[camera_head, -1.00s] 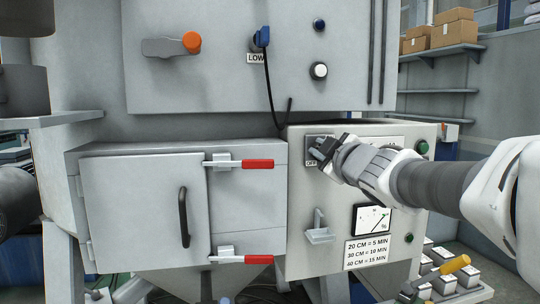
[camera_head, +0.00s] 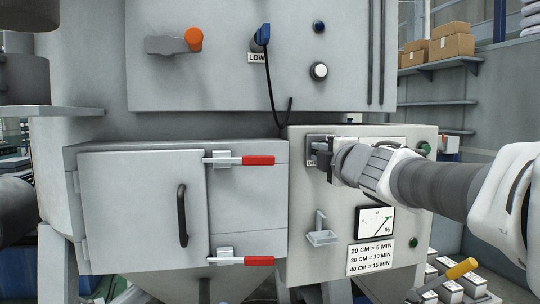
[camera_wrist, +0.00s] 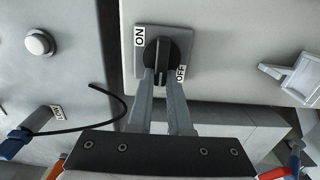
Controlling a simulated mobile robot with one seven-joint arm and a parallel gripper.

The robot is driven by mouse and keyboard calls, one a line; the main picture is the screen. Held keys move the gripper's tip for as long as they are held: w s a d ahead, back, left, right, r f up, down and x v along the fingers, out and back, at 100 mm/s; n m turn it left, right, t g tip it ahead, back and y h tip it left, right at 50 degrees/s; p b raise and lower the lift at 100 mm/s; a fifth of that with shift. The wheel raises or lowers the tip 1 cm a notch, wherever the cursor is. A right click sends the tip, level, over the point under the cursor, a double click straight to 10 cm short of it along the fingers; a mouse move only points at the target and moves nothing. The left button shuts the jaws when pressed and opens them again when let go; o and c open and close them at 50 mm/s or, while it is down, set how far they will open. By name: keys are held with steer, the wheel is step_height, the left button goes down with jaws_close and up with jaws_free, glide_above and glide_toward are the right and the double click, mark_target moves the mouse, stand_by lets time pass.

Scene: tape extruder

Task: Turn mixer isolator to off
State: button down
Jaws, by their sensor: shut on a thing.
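The mixer isolator is a black rotary knob (camera_wrist: 166,62) on a grey square plate (camera_wrist: 188,42), seen in the wrist view. An ON label (camera_wrist: 139,35) sits at the plate's upper left and an OFF label (camera_wrist: 181,73) at its lower right. The knob's raised bar stands roughly upright in that picture; I cannot tell which label it indicates. My gripper (camera_wrist: 162,76) is shut on the knob's bar, with its fingertips hiding the lower end. In the head view my gripper (camera_head: 321,149) is at the plate (camera_head: 312,140) on the control box's upper left, covering the knob.
The control box (camera_head: 300,220) also carries a small grey bracket (camera_head: 321,236), a percent gauge (camera_head: 375,221) and green buttons (camera_head: 413,242). A closed door (camera_head: 130,205) with red-handled latches (camera_head: 258,160) is to the left. A cable (camera_head: 268,85) hangs above.

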stand_by(0.4)
steer(key=c, duration=0.8)
jaws_free()
steer(key=shift+c, duration=0.2)
steer(key=shift+s, duration=0.1)
steer(key=s+d+p, duration=0.3)
steer(key=s+p, duration=0.1)
steer(key=s, duration=1.3)
steer(key=shift+d+p, duration=0.2)
steer(key=shift+p, duration=0.1)
steer(key=shift+d, duration=0.1)
